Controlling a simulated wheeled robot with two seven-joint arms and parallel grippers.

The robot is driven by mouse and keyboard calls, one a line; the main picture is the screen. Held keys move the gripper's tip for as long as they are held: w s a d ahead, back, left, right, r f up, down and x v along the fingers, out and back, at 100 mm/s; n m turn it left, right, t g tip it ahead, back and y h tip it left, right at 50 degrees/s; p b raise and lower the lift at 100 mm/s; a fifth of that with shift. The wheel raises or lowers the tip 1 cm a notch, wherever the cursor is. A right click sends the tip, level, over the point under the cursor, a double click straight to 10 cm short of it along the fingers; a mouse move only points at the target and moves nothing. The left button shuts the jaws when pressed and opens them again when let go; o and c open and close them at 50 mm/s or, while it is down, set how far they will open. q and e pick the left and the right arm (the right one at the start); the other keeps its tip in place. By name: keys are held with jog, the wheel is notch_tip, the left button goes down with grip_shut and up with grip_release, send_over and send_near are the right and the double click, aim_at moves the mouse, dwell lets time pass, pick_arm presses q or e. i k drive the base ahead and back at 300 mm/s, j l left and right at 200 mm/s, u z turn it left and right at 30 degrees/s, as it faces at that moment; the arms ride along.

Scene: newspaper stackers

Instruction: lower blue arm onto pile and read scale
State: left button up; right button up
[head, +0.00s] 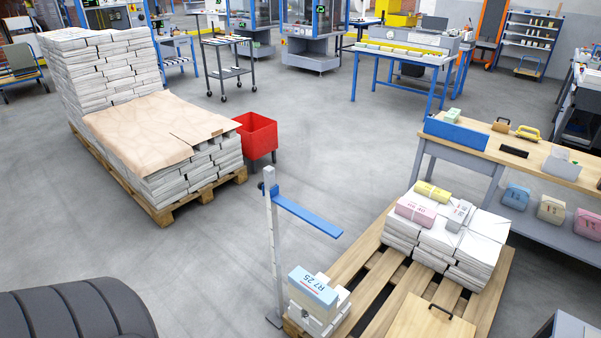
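A blue arm (306,213) sticks out sideways from an upright pale post (273,245). The post stands on the floor at the left edge of a wooden pallet and bears scale marks too small to read. The arm is high on the post, clear above the pallet, touching no pile. A short pile (317,315) with a light blue packet (312,285) on top stands beside the post. A larger pile of white bundles (446,245) stands on the same pallet, with pink and yellow packets on it. Neither of my grippers is in view.
A wooden board with a handle (432,325) lies on the pallet (374,275). A taller stack on another pallet (165,212) stands at left, a red bin (257,136) beside it. A workbench (480,145) stands at right. The middle floor is clear.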

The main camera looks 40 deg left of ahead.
aim_at(334, 232)
jog(key=j+z, duration=0.15)
jog(key=j, duration=0.7)
jog(key=j+z, duration=0.1)
jog(key=j, duration=0.8)
jog(key=j+z, duration=0.15)
jog(key=j, duration=0.75)
jog(key=j+z, duration=0.1)
jog(key=j, duration=0.75)
jog(key=k+j+z, duration=0.15)
jog(key=j, duration=0.75)
